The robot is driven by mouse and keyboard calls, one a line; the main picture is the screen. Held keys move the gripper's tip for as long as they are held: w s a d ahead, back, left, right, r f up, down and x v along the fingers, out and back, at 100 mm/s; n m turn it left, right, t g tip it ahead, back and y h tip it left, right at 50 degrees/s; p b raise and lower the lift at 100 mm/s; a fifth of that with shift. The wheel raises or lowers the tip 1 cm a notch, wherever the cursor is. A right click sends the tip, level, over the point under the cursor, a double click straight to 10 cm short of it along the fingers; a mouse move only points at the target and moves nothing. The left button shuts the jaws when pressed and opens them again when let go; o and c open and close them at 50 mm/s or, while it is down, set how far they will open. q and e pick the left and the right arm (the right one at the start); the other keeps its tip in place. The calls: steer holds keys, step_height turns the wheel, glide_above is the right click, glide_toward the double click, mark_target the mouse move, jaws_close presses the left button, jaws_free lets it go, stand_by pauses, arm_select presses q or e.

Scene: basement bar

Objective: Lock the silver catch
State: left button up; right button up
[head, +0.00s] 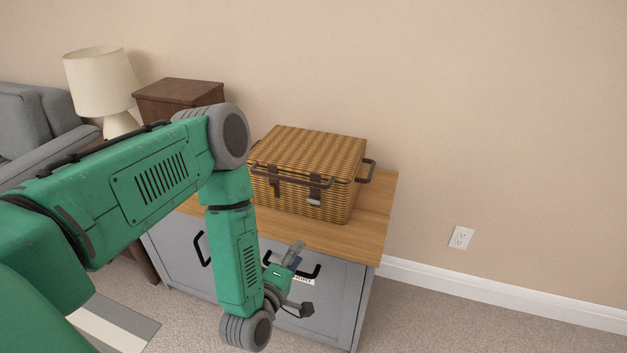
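A woven wicker basket (318,150) with a closed lid sits on the wooden top of a grey cabinet. Two dark straps hang on its front. The silver catch (314,202) is a small pale metal piece at the lower end of the right strap; it is too small to tell whether it is locked. My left gripper (302,280) is in front of the cabinet doors, below and to the left of the catch, apart from the basket. Its fingers are spread, with nothing between them. My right gripper is not in view.
The grey cabinet (341,300) has black handles, one partly behind my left gripper. The wooden top (376,215) is bare right of the basket. A brown wooden box (180,90), a lamp (98,82) and a grey sofa (38,125) stand at left. Carpet is clear at right.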

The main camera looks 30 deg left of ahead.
mark_target(313, 202)
arm_select(q)
steer(key=w+a+r, duration=0.1)
steer(key=w, duration=0.3)
steer(key=w+a+r+n+y, duration=0.1)
steer(key=w+a, duration=0.1)
steer(key=w, duration=0.2)
steer(key=w+a+r+n+t+b, duration=0.1)
steer(key=w, duration=0.4)
steer(key=shift+a+r+y, duration=0.15)
steer(key=shift+a+y, duration=0.05)
steer(key=shift+y, duration=0.1)
steer(key=shift+w+r, duration=0.1)
steer(key=shift+w, duration=0.35)
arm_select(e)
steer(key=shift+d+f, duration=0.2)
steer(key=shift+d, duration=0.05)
arm_select(q)
steer(key=shift+a, duration=0.1)
jaws_close()
